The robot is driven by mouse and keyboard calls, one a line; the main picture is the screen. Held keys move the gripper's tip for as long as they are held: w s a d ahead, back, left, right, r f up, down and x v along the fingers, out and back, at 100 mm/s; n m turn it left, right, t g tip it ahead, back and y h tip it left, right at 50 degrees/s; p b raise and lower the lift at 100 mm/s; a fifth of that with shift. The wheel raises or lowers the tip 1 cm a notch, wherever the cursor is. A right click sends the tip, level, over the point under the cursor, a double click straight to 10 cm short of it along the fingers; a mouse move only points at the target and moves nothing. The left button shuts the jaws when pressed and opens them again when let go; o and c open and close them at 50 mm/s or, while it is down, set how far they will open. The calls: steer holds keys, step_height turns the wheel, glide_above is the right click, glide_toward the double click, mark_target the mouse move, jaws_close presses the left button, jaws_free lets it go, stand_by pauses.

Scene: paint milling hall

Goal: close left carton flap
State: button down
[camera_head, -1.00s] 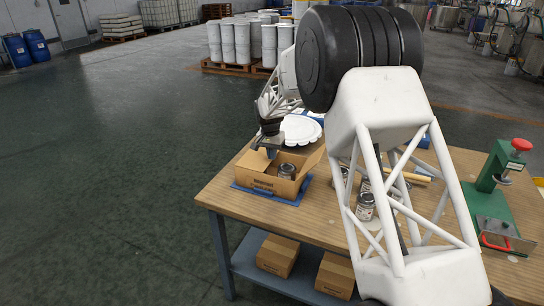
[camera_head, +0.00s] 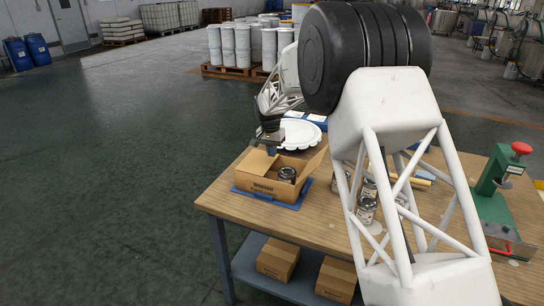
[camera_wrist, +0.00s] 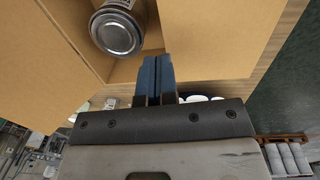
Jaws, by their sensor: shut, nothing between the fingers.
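The open cardboard carton (camera_head: 268,187) sits on a blue mat near the table's left corner. Its left flap (camera_head: 256,161) stands up at a slant; in the wrist view it is the broad panel on the right (camera_wrist: 220,35). The right flap (camera_head: 315,160) leans outward; it is the large panel at left in the wrist view (camera_wrist: 40,70). A metal can (camera_head: 287,175) is inside, also seen in the wrist view (camera_wrist: 117,33). My gripper (camera_head: 271,149) is shut and empty at the carton's far side, its blue fingers (camera_wrist: 157,70) close by the left flap's edge. Contact is unclear.
Several cans (camera_head: 367,200) stand on the table (camera_head: 300,225) right of the carton, partly behind my arm. A white scalloped disc (camera_head: 300,134) lies behind it. A green press with a red knob (camera_head: 500,170) stands at far right. The floor to the left is clear.

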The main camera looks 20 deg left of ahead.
step_height(320, 180, up, 12)
steer(key=shift+f, duration=0.25)
stand_by(0.5)
steer(key=s+d+r, duration=0.5)
steer(key=s+d, duration=0.1)
steer(key=d, duration=0.6)
steer(key=s+d+r+t, duration=0.1)
steer(key=s+d+r, duration=0.4)
steer(key=d, duration=0.7)
steer(key=s+d+r, duration=0.4)
steer(key=s+d, duration=0.2)
steer(key=d, duration=0.6)
steer(key=s+d+f, duration=0.2)
steer(key=s+d, duration=1.2)
steer(key=s, duration=0.3)
steer(key=s+d+f, duration=0.3)
steer(key=s, duration=0.5)
steer(key=s+d+f+t, duration=0.1)
steer(key=s+d+f, duration=0.2)
steer(key=s, duration=0.5)
steer(key=shift+s+d+f+t+y, duration=0.15)
steer(key=shift+s+d+t+y, duration=0.15)
steer(key=shift+d, duration=0.15)
